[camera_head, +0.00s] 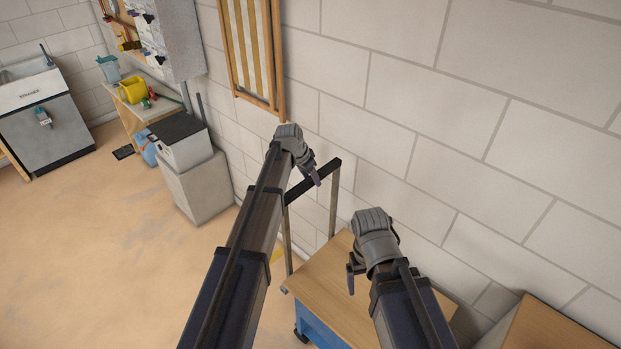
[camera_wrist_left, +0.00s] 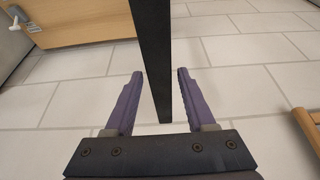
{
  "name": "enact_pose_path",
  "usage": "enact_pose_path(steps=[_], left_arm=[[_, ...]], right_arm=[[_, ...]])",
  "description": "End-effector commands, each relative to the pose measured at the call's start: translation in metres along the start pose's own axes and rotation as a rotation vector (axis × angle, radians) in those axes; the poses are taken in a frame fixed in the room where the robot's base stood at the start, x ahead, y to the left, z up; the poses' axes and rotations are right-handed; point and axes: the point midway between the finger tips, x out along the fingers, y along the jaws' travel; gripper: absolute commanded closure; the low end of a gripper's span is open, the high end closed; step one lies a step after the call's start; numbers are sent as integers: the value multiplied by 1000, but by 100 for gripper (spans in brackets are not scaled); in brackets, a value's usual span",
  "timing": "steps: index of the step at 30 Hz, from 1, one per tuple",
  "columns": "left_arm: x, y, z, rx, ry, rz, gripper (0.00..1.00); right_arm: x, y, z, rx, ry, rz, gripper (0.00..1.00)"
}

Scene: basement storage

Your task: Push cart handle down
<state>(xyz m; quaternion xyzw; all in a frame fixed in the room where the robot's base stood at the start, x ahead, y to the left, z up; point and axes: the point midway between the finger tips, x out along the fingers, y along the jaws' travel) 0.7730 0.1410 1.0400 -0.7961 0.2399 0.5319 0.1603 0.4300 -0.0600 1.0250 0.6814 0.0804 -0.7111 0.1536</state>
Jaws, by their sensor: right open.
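The cart has a wooden deck (camera_head: 340,285) and a blue front, seen low in the head view. Its handle (camera_head: 325,177) stands up at the deck's far end, a black crossbar on two pale posts. In the left wrist view, the black bar (camera_wrist_left: 154,60) runs between the spread fingers of my left gripper (camera_wrist_left: 158,98), with a visible gap on both sides. My right gripper (camera_head: 353,275) is over the deck, open and empty, away from the handle.
A white block wall (camera_head: 450,130) is close behind the handle, with a striped wooden frame (camera_head: 250,50) hung on it. A grey box (camera_head: 197,185) stands left of the cart. Another wooden surface (camera_head: 555,330) is at lower right. The floor (camera_head: 90,240) at left is clear.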

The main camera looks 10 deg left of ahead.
Motion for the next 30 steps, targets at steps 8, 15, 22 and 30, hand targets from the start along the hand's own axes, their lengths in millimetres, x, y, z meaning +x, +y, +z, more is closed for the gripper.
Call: enact_pose_path(steps=[8, 15, 22, 30], left_arm=[[0, 0, 0, 0, 0, 0, 78], [0, 0, 0, 0, 0, 0, 100], [0, 0, 0, 0, 0, 0, 100], [0, 0, 0, 0, 0, 0, 100]], right_arm=[[0, 0, 0, 0, 0, 0, 12], [0, 0, 0, 0, 0, 0, 12], [0, 0, 0, 0, 0, 0, 12], [0, 0, 0, 0, 0, 0, 12]])
